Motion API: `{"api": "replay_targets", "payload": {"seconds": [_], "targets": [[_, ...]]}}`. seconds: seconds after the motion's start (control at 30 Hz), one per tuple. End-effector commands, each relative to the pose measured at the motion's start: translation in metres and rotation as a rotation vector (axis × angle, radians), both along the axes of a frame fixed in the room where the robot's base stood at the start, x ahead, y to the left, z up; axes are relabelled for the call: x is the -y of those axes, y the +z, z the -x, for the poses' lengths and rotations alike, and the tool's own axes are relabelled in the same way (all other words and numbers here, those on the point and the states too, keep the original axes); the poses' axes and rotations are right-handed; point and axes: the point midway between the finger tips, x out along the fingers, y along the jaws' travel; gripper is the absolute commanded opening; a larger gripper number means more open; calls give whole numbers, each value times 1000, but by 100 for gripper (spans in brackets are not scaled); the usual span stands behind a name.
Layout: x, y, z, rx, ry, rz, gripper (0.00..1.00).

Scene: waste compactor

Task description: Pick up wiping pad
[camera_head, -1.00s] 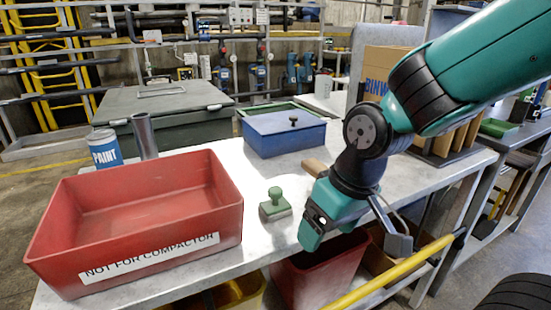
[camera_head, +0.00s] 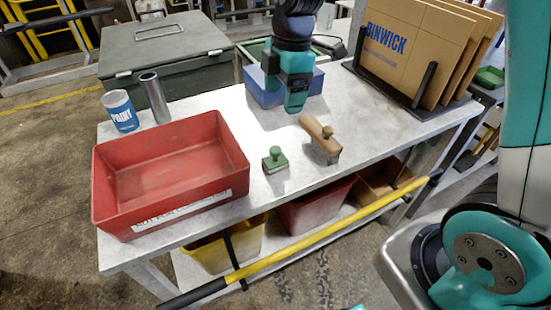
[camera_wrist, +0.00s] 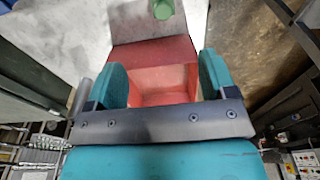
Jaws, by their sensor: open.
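A small green block with a round knob (camera_head: 275,160), which looks like the wiping pad, sits upright on the grey table (camera_head: 225,98), just right of the red tray. My gripper (camera_head: 284,92) hangs over the table behind it, in front of the blue box, pointing down. It is open and empty, apart from the pad. In the wrist view its two teal fingers (camera_wrist: 163,78) stand wide apart, with the red tray showing between them. A green piece (camera_wrist: 163,8), probably the pad's knob, is cut off at the top edge.
A wooden-handled brush (camera_head: 322,140) lies right of the pad. The red tray (camera_head: 118,212) stands left, with a paint can (camera_head: 121,111) and metal cylinder (camera_head: 154,97) behind it. The blue box (camera_head: 316,86) and cardboard rack (camera_head: 415,50) stand behind. A yellow rail (camera_head: 330,238) runs along the front.

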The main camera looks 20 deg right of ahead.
Motion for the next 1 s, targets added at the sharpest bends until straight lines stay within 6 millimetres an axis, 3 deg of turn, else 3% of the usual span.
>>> {"api": "replay_targets", "payload": {"seconds": [0.43,0.77,1.0], "targets": [[-11,-93,3,-7,1,2,78],[-15,-123,4,-4,-1,0,78],[-19,-159,7,-4,0,0,78]]}}
